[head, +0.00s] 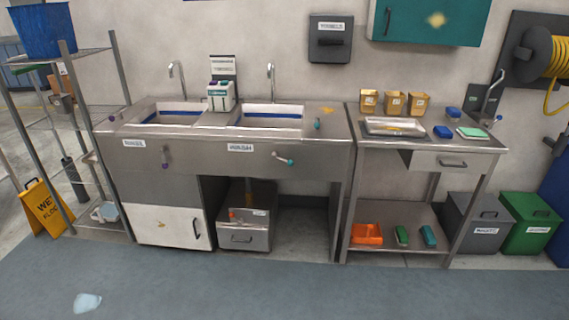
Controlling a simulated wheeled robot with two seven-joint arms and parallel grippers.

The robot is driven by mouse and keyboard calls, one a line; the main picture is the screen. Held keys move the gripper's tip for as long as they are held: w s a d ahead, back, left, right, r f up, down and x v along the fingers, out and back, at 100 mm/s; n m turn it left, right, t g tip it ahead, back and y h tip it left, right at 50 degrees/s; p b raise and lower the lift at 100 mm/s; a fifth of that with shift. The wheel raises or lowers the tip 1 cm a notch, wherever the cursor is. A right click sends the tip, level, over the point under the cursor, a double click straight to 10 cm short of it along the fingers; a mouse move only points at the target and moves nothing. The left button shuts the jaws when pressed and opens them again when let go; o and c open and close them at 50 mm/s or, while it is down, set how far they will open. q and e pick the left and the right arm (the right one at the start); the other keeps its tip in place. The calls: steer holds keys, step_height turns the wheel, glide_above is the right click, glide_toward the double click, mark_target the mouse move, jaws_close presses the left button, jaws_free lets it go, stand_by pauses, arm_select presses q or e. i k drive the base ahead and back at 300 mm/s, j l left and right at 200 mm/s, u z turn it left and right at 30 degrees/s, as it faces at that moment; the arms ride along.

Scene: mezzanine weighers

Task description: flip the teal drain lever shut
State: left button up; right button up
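Neither of my grippers shows in the head view.
A grey box (247,228) stands under the sink, beside a white cabinet door (169,226). A steel side table (428,147) adjoins on the right. A wire rack and yellow wet-floor sign (45,208) stand left. A pale puddle (87,302) lies on otherwise clear floor in front.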

mark_target(283, 160)
steer(key=i+l, duration=0.4)
steer(key=i, duration=0.2)
steer(key=i+l, duration=0.35)
steer(key=i, duration=0.2)
steer(key=i+l+u, duration=0.1)
steer(key=i+l, duration=0.3)
steer(key=i, duration=0.2)
steer(key=i+l, duration=0.4)
steer(key=i, duration=0.2)
